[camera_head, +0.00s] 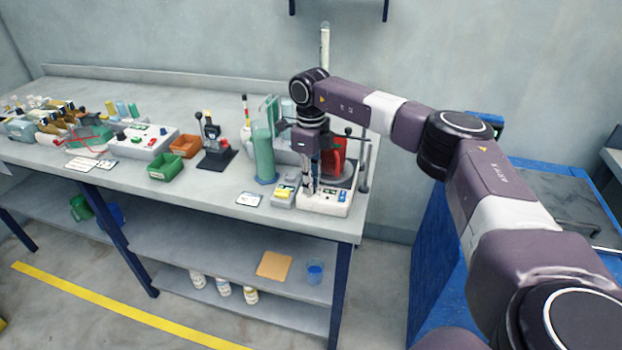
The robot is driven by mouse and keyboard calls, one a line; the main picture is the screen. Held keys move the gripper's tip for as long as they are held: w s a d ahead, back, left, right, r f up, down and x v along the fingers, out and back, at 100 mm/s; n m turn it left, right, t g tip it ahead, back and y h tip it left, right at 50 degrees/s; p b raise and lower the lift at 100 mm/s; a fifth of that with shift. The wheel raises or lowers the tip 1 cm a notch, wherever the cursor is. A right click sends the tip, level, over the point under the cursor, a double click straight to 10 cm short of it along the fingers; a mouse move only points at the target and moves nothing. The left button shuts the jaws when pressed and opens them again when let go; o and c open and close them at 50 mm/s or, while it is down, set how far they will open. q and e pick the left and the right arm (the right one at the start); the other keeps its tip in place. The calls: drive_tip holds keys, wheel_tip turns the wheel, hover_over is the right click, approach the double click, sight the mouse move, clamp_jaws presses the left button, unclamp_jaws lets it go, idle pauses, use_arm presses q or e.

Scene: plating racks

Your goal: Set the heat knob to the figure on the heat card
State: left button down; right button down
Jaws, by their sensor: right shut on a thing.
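A white hotplate unit (328,207) with a control panel on its front stands near the right end of the bench. My right gripper (311,190) reaches down from above to the left part of this panel. It is shut on the heat knob, which its fingers hide. The knob's setting cannot be read. A small white card (250,200), which looks like the heat card, lies flat on the bench left of the unit. Its figure is too small to read. My left gripper is not in view.
A red vessel (336,158) stands on the hotplate behind my gripper. A tall green cylinder (263,155) and a small box with a yellow top (284,193) stand close on the left. Green (166,168) and orange (186,146) bins stand further left. The bench front between is clear.

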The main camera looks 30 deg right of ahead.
drive_tip(key=m+p, duration=0.1)
drive_tip(key=m, duration=0.5)
drive_tip(key=shift+r+m+p, duration=0.15)
drive_tip(key=shift+m+p, duration=0.15)
drive_tip(key=shift+p, duration=0.05)
drive_tip(key=m+p, duration=0.1)
drive_tip(key=m, duration=0.5)
drive_tip(key=shift+w+p, duration=0.1)
drive_tip(key=shift+p, duration=0.25)
drive_tip(key=m+p, duration=0.2)
drive_tip(key=m, duration=0.4)
drive_tip(key=shift+m, duration=0.4)
drive_tip(key=m+p, duration=0.2)
drive_tip(key=m, duration=0.3)
drive_tip(key=shift+d, duration=0.1)
drive_tip(key=shift+m, duration=0.4)
drive_tip(key=c, duration=2.1)
unclamp_jaws()
